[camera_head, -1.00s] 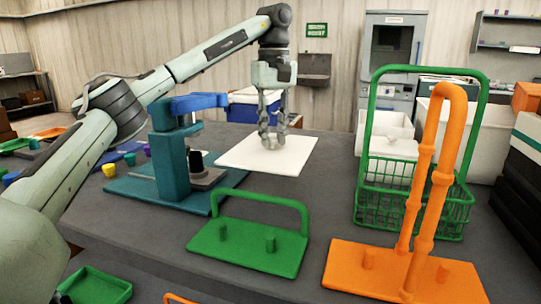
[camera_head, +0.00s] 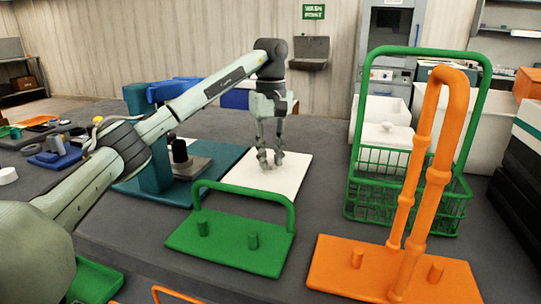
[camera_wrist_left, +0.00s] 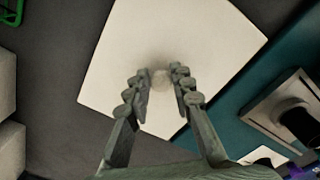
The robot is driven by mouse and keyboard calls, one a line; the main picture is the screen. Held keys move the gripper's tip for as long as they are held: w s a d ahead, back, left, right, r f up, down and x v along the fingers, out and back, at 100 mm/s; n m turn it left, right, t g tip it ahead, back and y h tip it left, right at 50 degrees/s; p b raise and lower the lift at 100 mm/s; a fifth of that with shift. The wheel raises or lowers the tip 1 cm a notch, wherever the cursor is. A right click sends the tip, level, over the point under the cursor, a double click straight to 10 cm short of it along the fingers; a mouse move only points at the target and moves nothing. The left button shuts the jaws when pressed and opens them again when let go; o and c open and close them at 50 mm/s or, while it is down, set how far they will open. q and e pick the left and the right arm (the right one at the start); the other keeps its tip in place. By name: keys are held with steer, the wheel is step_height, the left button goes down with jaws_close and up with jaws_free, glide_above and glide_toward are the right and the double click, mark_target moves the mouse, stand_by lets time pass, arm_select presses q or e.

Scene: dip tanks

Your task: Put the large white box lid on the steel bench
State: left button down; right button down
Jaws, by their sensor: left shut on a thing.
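The large white box lid (camera_head: 292,173) is a flat, nearly square plate, roughly level at the dark grey bench top (camera_head: 335,205). My left gripper (camera_head: 269,163) points down at its middle and is shut on its small round knob. The wrist view shows the knob (camera_wrist_left: 161,80) between the two fingers (camera_wrist_left: 160,92) and the lid (camera_wrist_left: 195,40) spreading around it. One edge of the lid lies close to or over a teal base plate (camera_wrist_left: 228,128). I cannot tell whether the lid touches the bench. My right gripper is out of view.
A green rack with two pegs (camera_head: 230,245) stands in front of the lid. A green wire basket (camera_head: 375,185) and an orange handled rack (camera_head: 335,275) are to the right. The teal press-like stand (camera_head: 150,150) is to the left. Bare bench lies between lid and basket.

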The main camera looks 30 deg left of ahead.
mark_target(271, 161)
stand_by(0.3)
arm_select(q)
steer(key=c, duration=1.3)
jaws_free()
steer(key=shift+f, duration=0.1)
step_height(271, 161, up, 12)
steer(key=shift+d+r, duration=0.1)
